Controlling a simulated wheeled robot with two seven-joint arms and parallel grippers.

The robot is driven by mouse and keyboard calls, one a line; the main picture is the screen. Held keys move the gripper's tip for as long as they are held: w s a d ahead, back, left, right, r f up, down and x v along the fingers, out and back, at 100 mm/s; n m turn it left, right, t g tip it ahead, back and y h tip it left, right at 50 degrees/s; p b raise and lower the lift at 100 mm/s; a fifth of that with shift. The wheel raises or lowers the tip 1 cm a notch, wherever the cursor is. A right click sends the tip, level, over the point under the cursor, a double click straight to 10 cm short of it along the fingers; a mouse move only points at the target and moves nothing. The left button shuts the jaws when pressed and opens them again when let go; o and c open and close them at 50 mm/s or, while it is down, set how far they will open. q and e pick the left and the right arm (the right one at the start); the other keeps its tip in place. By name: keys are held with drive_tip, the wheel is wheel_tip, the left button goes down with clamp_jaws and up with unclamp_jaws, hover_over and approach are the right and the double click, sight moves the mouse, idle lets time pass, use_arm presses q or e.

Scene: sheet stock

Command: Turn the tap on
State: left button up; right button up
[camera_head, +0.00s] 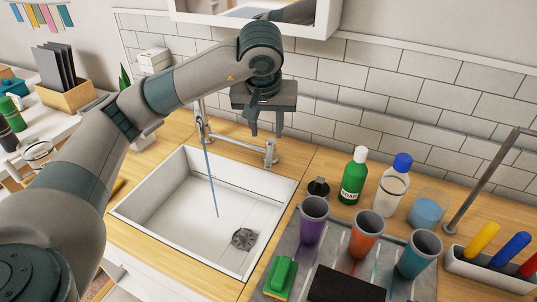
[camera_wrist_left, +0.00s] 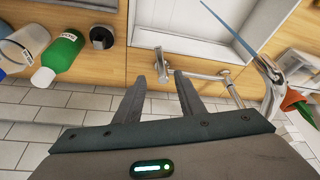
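The metal tap (camera_head: 236,143) stands at the back edge of the white sink (camera_head: 150,190). Its crossbar ends at the right in a small upright handle (camera_head: 270,152). A thin blue line, like a water stream, runs from the spout at the left down into the basin. My left gripper (camera_head: 266,130) is open and points down just above and behind this handle. In the left wrist view the handle (camera_wrist_left: 160,66) shows just past and between the two open fingertips (camera_wrist_left: 161,80). I cannot tell whether they touch it. My right gripper is not in view.
A green bottle (camera_head: 353,178), a blue-capped bottle (camera_head: 391,188) and a metal stand (camera_head: 490,175) are to the right. Several cups, including a purple one (camera_head: 310,218), stand on a grey tray (camera_head: 290,245). The tiled wall (camera_head: 390,100) is close behind the tap.

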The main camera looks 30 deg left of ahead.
sight(269, 159)
use_arm(q)
drive_tip(key=p+x, duration=0.4)
drive_tip(key=x, duration=1)
drive_tip(key=shift+w+f, duration=0.15)
drive_tip(key=shift+f, duration=0.05)
drive_tip(key=shift+a, duration=0.1)
clamp_jaws()
